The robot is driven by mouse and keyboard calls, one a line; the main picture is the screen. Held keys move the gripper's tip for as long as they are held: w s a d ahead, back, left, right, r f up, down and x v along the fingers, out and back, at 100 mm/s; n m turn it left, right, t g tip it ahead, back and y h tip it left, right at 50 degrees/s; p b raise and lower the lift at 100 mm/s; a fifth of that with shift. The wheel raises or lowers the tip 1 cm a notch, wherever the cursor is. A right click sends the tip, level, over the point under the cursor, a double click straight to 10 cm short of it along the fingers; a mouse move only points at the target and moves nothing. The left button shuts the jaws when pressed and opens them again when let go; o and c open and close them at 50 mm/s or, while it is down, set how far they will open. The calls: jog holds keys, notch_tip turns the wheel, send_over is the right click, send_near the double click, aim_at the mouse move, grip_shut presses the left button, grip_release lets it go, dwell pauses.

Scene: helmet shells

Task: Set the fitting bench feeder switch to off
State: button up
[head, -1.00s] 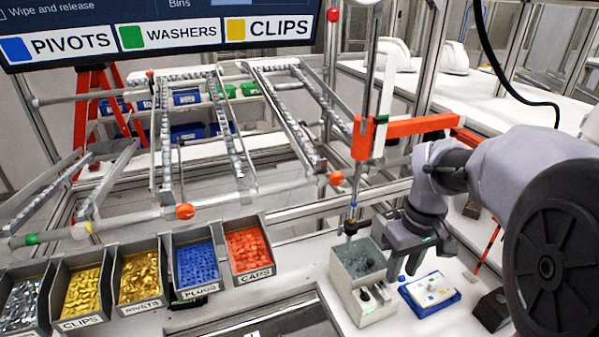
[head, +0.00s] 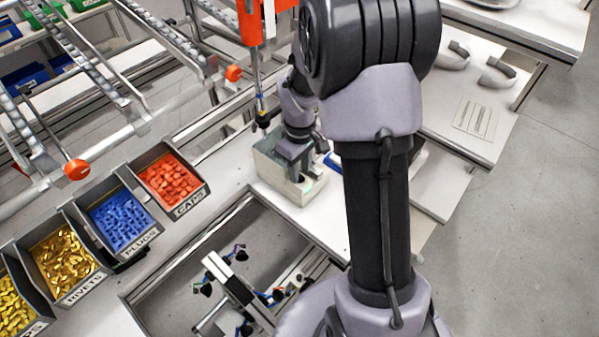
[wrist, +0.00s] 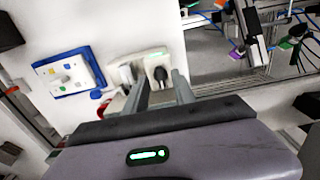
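The bench feeder (head: 262,160) is a pale box on the white bench, partly hidden behind my gripper (head: 292,172) in the head view. In the wrist view the feeder's front panel (wrist: 155,58) carries a black knob (wrist: 161,75) and a light-coloured control (wrist: 125,73) to its left. A green mark shows near the panel's edge. My gripper (wrist: 162,88) has its two grey fingers apart, with nothing seen held. The black knob appears just beyond the gap between the fingertips. I cannot tell whether the fingers touch the panel, or which position the switch is in.
Bins of caps (head: 170,178) and plugs (head: 120,222) stand left in the head view. A recessed fixture (head: 235,290) lies in front. An orange bracket (head: 250,22) rises behind.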

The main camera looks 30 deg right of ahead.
jog(key=shift+f, duration=0.4)
grip_shut()
